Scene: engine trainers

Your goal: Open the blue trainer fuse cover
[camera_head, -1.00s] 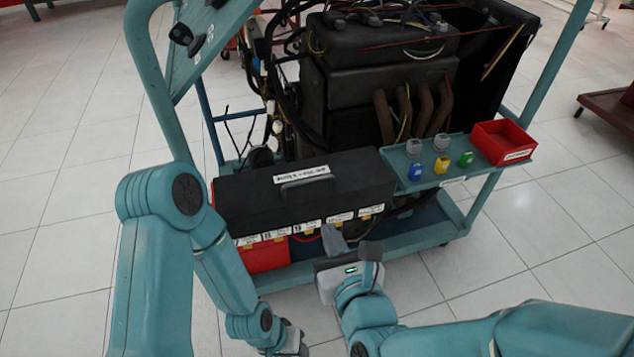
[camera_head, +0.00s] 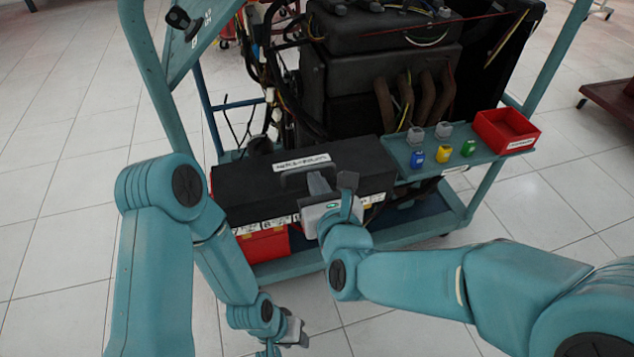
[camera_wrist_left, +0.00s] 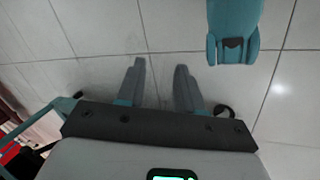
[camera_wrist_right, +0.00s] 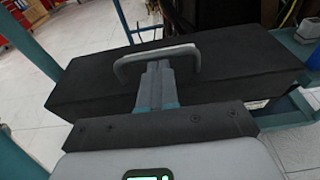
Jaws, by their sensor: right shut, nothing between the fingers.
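The fuse cover is the long black lid (camera_head: 235,195) on the front of the blue-green trainer, and it is down. It has a white label and a grey bar handle (camera_wrist_right: 185,50). My right gripper (camera_head: 317,180) is at the handle, fingers shut together with nothing between them. In the right wrist view its fingertips (camera_wrist_right: 158,66) overlap the handle bar from the near side; whether they touch it I cannot tell. My left gripper (camera_head: 295,332) hangs low in front of the trainer. In the left wrist view its fingers (camera_wrist_left: 160,66) are apart and empty above the floor.
A side shelf carries blue (camera_head: 416,155), yellow (camera_head: 443,153) and green (camera_head: 468,148) fuses, grey pieces and a red tray (camera_head: 480,128). The engine (camera_head: 370,60) stands behind the cover. A frame post (camera_head: 150,80) rises at left. The floor in front is clear.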

